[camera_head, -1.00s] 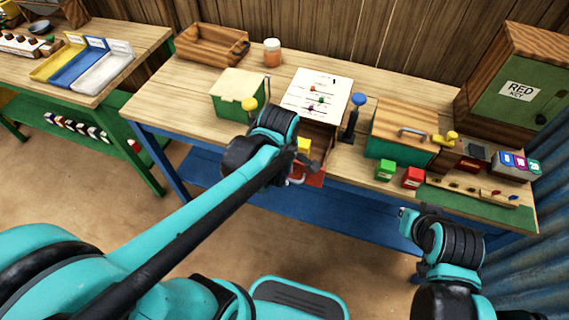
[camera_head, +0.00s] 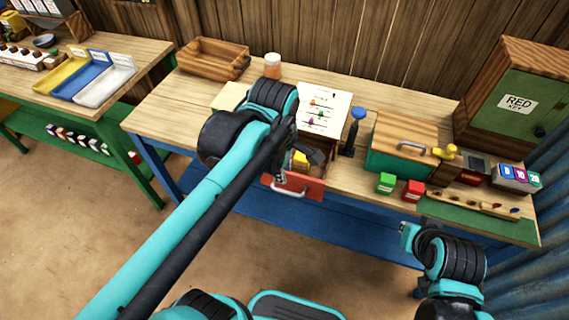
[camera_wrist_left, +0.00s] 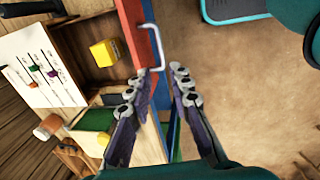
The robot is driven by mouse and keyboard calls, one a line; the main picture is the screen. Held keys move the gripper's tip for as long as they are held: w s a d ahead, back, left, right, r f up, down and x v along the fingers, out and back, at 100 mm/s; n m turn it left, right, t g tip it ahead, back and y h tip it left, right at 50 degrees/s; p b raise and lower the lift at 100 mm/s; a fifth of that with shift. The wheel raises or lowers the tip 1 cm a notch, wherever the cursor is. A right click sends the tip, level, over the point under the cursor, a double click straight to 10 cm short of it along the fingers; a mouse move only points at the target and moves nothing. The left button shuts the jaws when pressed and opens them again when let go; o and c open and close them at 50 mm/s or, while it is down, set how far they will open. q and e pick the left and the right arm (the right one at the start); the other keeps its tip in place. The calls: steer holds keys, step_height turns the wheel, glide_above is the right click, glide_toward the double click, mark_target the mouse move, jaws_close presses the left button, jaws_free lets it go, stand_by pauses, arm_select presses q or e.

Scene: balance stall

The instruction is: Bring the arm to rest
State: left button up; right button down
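My left arm (camera_head: 170,235) reaches in from the lower left over the workbench. In the head view its gripper (camera_head: 284,168) is just above the open red-fronted drawer (camera_head: 300,188), partly hidden by my own wrist. In the left wrist view the gripper (camera_wrist_left: 157,88) is open, its two fingers apart with nothing between them. A yellow block (camera_wrist_left: 104,53) lies in the drawer, beside the fingers and apart from them. My right arm (camera_head: 455,255) is folded at the lower right, in front of the bench; I make out no fingers on it.
The floor (camera_head: 80,235) in front is clear.

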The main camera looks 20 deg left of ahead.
arm_select(q)
steer(key=s+a+f+m+t, duration=0.3)
steer(key=a+f+m+t, duration=0.1)
steer(key=m, duration=1.3)
steer(key=shift+s+a+f+m+t, duration=0.2)
steer(key=shift+f+m+t, duration=0.3)
steer(key=shift+f, duration=0.4)
stand_by(5.4)
